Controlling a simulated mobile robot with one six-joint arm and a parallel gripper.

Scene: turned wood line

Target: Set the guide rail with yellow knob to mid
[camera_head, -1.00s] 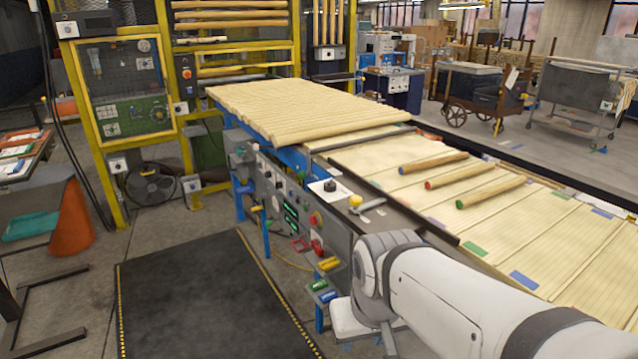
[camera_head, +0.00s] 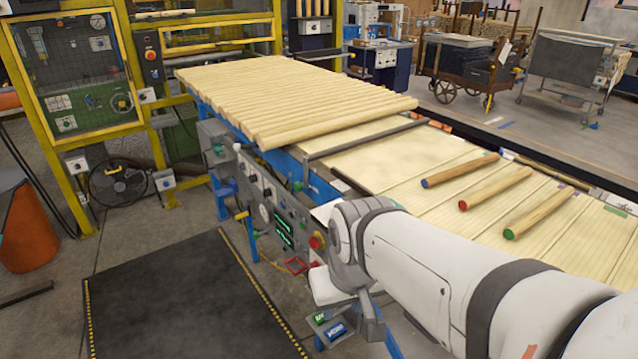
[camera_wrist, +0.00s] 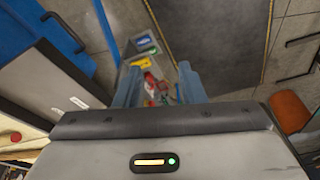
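No guide rail with a yellow knob can be made out for certain now. A grey bar (camera_head: 365,138) crosses the table beside the dowels, with no yellow knob visible on it. A small yellow handle (camera_head: 242,215) shows low on the machine's left side. My arm hides the near part of the panel top in the head view. In the wrist view my gripper (camera_wrist: 160,76) is open, its two blue-grey fingers apart. Red and grey parts, blurred, show between and beyond them; I cannot tell that anything is held.
Many pale dowels (camera_head: 290,95) lie in a row on the machine. Three dowels with coloured ends, one red-ended (camera_head: 497,187), lie on the slatted bed. The control panel has a red button (camera_head: 317,241). A black mat (camera_head: 190,300) covers clear floor in front.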

